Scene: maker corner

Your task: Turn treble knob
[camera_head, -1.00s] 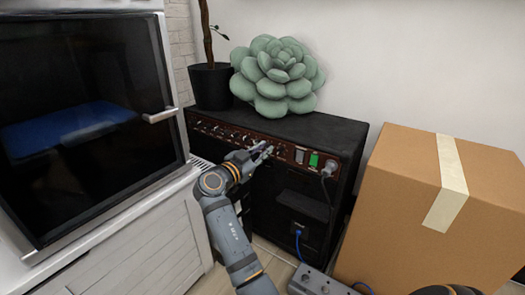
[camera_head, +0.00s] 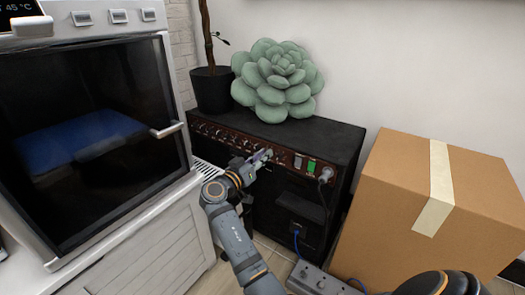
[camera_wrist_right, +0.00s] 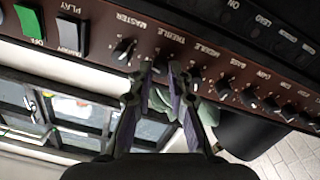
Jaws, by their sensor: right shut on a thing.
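The black amplifier (camera_head: 340,140) has a dark red control panel with a row of small knobs. The treble knob (camera_wrist_right: 160,66) is under the TREBLE label in the right wrist view, between the master knob (camera_wrist_right: 123,51) and the middle knob (camera_wrist_right: 193,76). My right gripper (camera_head: 262,157) is at the panel in the head view. In the right wrist view its two fingertips (camera_wrist_right: 161,74) close on the treble knob from both sides and partly hide it. The knob's pointer angle is hard to read. My left gripper is not in view.
A green lit switch (camera_head: 311,166) and a plugged cable (camera_head: 325,175) are right of the gripper. A cardboard box (camera_head: 400,200) stands at right, an oven-like machine (camera_head: 90,130) at left. A succulent (camera_head: 278,80) and a potted plant (camera_head: 211,88) sit on the amplifier.

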